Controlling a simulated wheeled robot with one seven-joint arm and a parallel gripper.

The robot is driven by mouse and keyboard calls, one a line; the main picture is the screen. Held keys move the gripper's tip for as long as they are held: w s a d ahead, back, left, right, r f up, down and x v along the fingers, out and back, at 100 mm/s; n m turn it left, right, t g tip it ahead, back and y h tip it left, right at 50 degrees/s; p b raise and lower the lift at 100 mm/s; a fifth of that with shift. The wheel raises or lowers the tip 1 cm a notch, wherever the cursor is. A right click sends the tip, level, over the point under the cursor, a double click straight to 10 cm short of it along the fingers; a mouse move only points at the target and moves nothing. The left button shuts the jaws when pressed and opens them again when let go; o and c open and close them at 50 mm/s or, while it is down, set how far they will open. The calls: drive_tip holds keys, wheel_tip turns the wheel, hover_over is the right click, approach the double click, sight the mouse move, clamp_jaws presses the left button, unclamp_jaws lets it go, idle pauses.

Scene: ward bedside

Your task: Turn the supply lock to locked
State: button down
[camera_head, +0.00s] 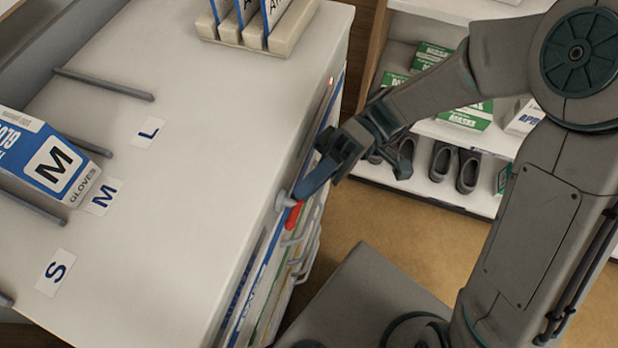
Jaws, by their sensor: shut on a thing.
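The supply lock shows on the front face of the white cabinet (190,150), seen at a steep angle. Its blue handle (315,181) sticks out from the face towards the upper right. A pale grey round piece (284,201) and a red part (294,215) sit at its lower left end. My gripper (335,163) comes from the upper right and is shut on the blue handle. The fingertips partly hide the handle's outer end. Any lock marking is too oblique to read.
A glove box (45,155) marked M lies between grey divider rods on the cabinet top, near S, M and L labels. A beige card holder (260,35) stands at the back edge. Grey pull handles (308,245) project below the lock. Shelves (470,135) with boxes and shoes stand behind my arm. A small red light (331,80) glows on the cabinet front.

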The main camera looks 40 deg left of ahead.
idle(0.3)
drive_tip(key=c, duration=1.5)
unclamp_jaws()
drive_tip(key=shift+o, duration=0.2)
drive_tip(key=shift+w, duration=0.1)
drive_tip(key=w+f+p, duration=0.1)
drive_tip(key=w, duration=1.2)
drive_tip(key=shift+w+d+f, duration=0.2)
drive_tip(key=shift+w, duration=0.1)
drive_tip(key=w+d+r+m+t+p, duration=0.1)
drive_tip(key=d+r+m+t+p, duration=0.4)
drive_tip(key=d, duration=0.5)
drive_tip(key=w+d+r+m+t+p, duration=0.1)
drive_tip(key=d+r+m+t+p, duration=0.5)
drive_tip(key=d+r+m+t, duration=0.1)
drive_tip(key=w+d+r+m+t+p, duration=0.2)
drive_tip(key=d+r+m+t+p, duration=0.3)
drive_tip(key=d+t, duration=0.4)
drive_tip(key=d+r+m, duration=0.1)
drive_tip(key=d+m, duration=0.1)
drive_tip(key=d, duration=0.2)
drive_tip(key=shift+d+m+t+h, duration=0.3)
drive_tip(key=shift+d+m+t, duration=0.1)
